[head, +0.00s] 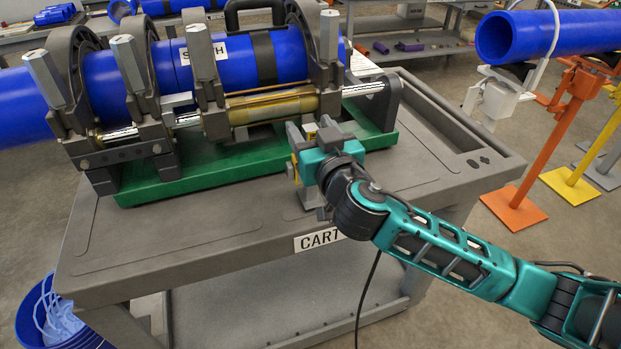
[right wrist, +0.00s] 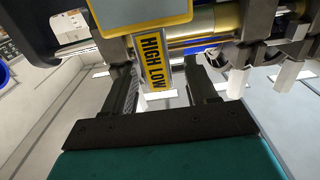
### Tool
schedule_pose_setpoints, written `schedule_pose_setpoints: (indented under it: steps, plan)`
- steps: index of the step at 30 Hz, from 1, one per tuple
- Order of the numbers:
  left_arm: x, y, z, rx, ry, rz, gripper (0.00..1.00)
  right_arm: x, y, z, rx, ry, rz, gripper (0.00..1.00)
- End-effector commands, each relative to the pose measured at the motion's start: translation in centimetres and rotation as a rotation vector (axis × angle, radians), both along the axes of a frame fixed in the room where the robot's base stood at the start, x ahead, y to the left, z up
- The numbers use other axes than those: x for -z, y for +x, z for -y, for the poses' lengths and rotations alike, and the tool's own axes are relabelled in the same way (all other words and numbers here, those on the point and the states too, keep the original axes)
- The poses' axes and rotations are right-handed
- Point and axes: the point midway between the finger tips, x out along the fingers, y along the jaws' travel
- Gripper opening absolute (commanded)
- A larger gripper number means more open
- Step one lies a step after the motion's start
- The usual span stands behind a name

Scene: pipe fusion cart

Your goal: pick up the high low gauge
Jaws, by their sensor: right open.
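The high low gauge (right wrist: 153,62) shows in the right wrist view as a narrow piece with a yellow "HIGH LOW" label. It lies between the two dark fingers of my right gripper (right wrist: 167,80), which are apart with gaps beside it. In the head view my right gripper (head: 309,136) is over the cart top, at the front of the green base. There the gauge is mostly hidden by the gripper; only small yellow bits show. My left gripper is not in view.
The fusion machine (head: 205,92), with grey clamps around blue pipe (head: 240,58), stands on its green base (head: 170,183) on the cart (head: 240,225). A blue bucket (head: 85,335) is at lower left. An orange stand (head: 545,150) is at right. The cart top's right side is clear.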

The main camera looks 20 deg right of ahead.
Motion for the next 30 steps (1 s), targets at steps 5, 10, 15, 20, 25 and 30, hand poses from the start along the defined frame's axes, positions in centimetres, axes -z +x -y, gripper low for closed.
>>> schedule_pose_setpoints:
  steps: [5,10,15,20,25,30]
  plan:
    - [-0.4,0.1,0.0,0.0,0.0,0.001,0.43,-0.1,2.1,0.0,0.002,-0.002,0.0,0.57]
    - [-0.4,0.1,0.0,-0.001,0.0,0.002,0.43,0.1,2.5,0.0,0.001,-0.002,-0.002,0.57]
    - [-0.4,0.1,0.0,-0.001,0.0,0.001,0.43,0.0,2.4,0.0,0.001,-0.001,-0.001,0.55]
    - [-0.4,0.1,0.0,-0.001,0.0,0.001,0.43,0.0,2.4,0.0,0.001,-0.001,-0.001,0.39]
    - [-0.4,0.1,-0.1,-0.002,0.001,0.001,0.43,0.0,2.4,0.0,0.001,-0.001,-0.001,0.23]
    - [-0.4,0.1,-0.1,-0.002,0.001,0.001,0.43,0.0,2.4,0.0,0.001,-0.001,-0.001,0.07]
